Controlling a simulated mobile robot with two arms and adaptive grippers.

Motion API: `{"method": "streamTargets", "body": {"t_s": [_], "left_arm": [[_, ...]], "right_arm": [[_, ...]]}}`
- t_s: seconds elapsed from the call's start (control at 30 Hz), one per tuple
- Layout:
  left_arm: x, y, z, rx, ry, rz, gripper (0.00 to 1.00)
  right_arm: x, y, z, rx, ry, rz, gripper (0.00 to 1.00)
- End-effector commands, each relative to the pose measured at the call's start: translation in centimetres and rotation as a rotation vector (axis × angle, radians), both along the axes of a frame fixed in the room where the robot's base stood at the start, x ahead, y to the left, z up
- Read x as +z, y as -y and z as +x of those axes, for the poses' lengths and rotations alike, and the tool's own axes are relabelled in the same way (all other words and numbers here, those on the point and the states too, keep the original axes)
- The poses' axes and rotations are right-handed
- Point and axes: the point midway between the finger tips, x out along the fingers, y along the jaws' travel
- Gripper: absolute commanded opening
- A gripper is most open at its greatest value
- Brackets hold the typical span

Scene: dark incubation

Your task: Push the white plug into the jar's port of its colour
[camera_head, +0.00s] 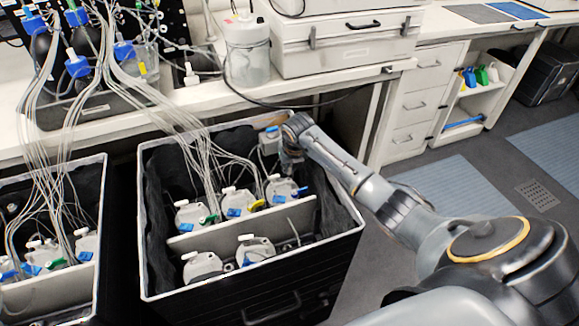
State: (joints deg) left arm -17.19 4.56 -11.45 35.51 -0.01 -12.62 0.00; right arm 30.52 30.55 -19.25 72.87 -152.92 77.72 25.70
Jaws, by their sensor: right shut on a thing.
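My right gripper (291,164) reaches down into the back right corner of the dark-lined crate (355,232). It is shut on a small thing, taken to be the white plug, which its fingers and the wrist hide. Just below it stands a white-topped jar (283,187) with blue labels. The gripper overlaps the back of this jar in the picture, and I cannot tell if they touch. Two more jars stand to its left, one with a yellow mark (239,199) and one with green (188,214). The ports are too small to tell apart. My left gripper is out of view.
A white divider (243,226) splits the crate, with two jars (203,266) in front of it. Thin tubes run from the bench (190,98) down to the jars. Another crate (104,185) stands at left. A white container (246,55) stands on the bench behind.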

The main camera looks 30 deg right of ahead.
Motion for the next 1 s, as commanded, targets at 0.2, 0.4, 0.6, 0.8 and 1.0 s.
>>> {"method": "streamTargets", "body": {"t_s": [0.2, 0.4, 0.6, 0.8, 1.0], "left_arm": [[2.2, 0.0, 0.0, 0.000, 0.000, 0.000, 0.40], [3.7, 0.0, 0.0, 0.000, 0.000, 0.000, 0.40], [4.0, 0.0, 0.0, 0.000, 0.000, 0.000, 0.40], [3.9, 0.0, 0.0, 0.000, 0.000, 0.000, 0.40], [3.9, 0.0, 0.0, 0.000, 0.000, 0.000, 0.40]], "right_arm": [[2.8, 0.0, 0.0, 0.001, 0.001, -0.001, 0.00], [4.7, 0.1, 0.0, 0.000, 0.000, 0.000, 0.00], [5.2, 0.0, 0.0, 0.000, -0.001, 0.001, 0.00], [5.2, -0.1, 0.0, 0.004, 0.000, 0.001, 0.00], [7.4, -2.6, 0.6, 0.214, 0.006, -0.001, 0.00]]}}
